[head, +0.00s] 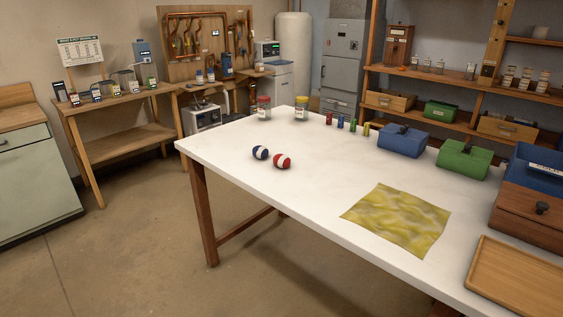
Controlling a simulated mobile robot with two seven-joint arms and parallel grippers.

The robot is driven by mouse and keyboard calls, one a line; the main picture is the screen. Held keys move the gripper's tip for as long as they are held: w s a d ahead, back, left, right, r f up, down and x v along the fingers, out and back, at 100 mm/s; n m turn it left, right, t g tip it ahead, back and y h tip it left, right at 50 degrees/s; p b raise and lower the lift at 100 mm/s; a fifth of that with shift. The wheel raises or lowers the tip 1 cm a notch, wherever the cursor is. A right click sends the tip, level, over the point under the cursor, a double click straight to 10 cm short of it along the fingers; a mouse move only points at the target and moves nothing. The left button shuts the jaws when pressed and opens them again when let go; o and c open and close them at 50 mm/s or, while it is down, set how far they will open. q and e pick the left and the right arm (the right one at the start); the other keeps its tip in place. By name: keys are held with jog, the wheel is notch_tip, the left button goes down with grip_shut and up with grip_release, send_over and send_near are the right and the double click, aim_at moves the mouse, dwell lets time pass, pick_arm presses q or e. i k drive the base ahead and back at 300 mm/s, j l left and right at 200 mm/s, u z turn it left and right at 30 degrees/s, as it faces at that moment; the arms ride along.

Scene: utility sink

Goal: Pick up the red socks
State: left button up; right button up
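A red rolled bundle with a white band, which looks like the red socks (282,161), lies on the white table (232,160) near its left part. A similar dark blue bundle with a white band (260,152) lies just to its left, with a small gap or light contact that I cannot make out. Neither of my grippers is in the head view.
A yellow cloth (398,220) lies flat at the front right. A wooden tray (517,280), a brown box (528,208), green box (463,159) and blue box (404,140) line the right side. Jars (264,108) stand at the back. The table around the bundles is clear.

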aim_at(280, 161)
jog(key=i+j+z, duration=0.1)
jog(key=z, duration=0.8)
jog(key=i+j+z, duration=0.1)
jog(key=j+z, duration=0.15)
jog(key=i+j+z, duration=0.1)
jog(key=j+z, duration=0.45)
jog(key=j, duration=0.15)
jog(key=i+j+z, duration=0.1)
jog(key=j+z, duration=0.15)
jog(key=j, duration=0.85)
